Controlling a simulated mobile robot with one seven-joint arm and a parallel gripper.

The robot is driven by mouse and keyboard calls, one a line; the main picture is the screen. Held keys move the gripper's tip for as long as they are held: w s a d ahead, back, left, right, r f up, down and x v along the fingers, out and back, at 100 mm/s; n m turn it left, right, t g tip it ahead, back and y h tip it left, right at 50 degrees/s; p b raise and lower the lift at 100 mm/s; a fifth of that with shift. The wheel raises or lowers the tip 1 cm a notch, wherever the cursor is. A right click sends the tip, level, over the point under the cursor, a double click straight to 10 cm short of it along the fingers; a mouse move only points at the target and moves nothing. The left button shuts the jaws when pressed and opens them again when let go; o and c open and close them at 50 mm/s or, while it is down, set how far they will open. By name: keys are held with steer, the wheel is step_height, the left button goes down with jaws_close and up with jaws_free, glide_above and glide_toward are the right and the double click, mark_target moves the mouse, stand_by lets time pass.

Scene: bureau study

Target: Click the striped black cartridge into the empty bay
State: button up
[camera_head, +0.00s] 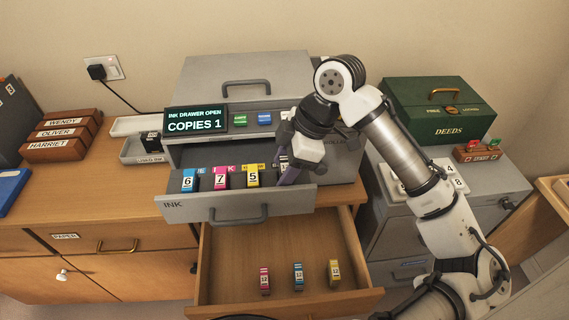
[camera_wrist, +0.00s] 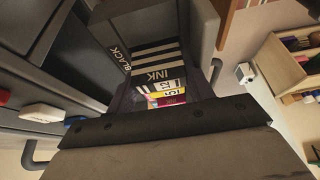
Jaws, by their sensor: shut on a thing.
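The grey ink drawer (camera_head: 240,206) is pulled out of the copier. It holds blue, pink and yellow cartridges (camera_head: 188,180) in a row, numbered 6, 7 and 5. My gripper (camera_head: 290,172) is at the right end of this row, pointing down into the drawer. In the wrist view it is shut on the striped black cartridge (camera_wrist: 155,55), whose white stripes and INK lettering show. A BLACK label (camera_wrist: 118,60) shows beside it. My gripper hides the black bay in the head view, and I cannot tell how deep the cartridge sits.
The copier screen (camera_head: 195,121) reads INK DRAWER OPEN, COPIES 1. A wooden drawer (camera_head: 225,270) below is open with pink, blue and yellow cartridges (camera_head: 298,277). A grey tray (camera_head: 130,150) at left holds a black item (camera_head: 152,141). A green DEEDS box (camera_head: 440,110) stands at right.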

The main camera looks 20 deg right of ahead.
steer(key=o, duration=1.1)
steer(key=shift+f, duration=0.15)
steer(key=shift+c, duration=0.2)
steer(key=v, duration=1.4)
steer(key=shift+w, duration=0.1)
